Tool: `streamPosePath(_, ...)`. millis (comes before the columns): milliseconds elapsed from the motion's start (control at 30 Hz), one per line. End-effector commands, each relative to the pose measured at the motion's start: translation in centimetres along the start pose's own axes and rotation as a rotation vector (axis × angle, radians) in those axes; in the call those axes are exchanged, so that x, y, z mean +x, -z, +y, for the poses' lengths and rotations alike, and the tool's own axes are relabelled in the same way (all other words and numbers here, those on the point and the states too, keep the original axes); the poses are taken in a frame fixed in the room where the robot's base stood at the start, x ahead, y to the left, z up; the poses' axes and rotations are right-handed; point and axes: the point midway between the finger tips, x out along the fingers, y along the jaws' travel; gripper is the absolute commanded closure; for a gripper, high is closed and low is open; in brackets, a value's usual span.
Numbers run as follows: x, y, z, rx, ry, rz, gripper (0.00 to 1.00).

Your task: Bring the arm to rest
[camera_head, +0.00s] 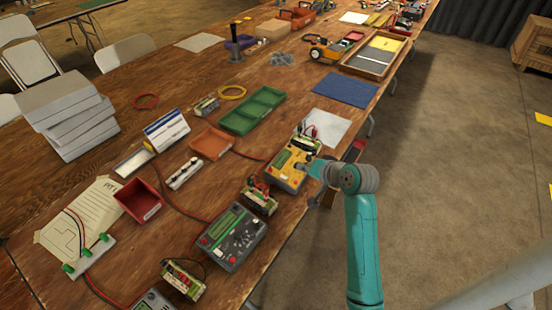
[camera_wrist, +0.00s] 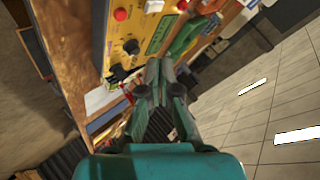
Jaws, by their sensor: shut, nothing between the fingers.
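My teal arm reaches up from the bottom of the head view and bends left at the table's right edge. My gripper (camera_head: 303,168) shows small there, in front of the yellow charger (camera_head: 287,172). In the wrist view my gripper (camera_wrist: 159,72) is shut with its fingertips together and nothing between them. The yellow charger (camera_wrist: 123,30) shows beyond the fingers, with red and black knobs. I cannot tell how far the fingertips are from it.
Open floor (camera_head: 450,170) lies to the right.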

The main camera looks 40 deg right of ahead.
Motion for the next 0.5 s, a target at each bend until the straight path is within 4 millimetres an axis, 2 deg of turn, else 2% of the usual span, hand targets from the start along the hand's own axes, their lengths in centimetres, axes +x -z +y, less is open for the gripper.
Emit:
streamPosePath(267, 0.1, -0.5, 0.1, -0.002, 0.000, 0.001, 1.00)
streamPosePath(367, 0.2, -2.2, 0.4, -0.011, -0.002, 0.006, 1.00)
streamPosePath(500, 0.0, -6.6, 1.1, -0.044, -0.007, 0.029, 1.00)
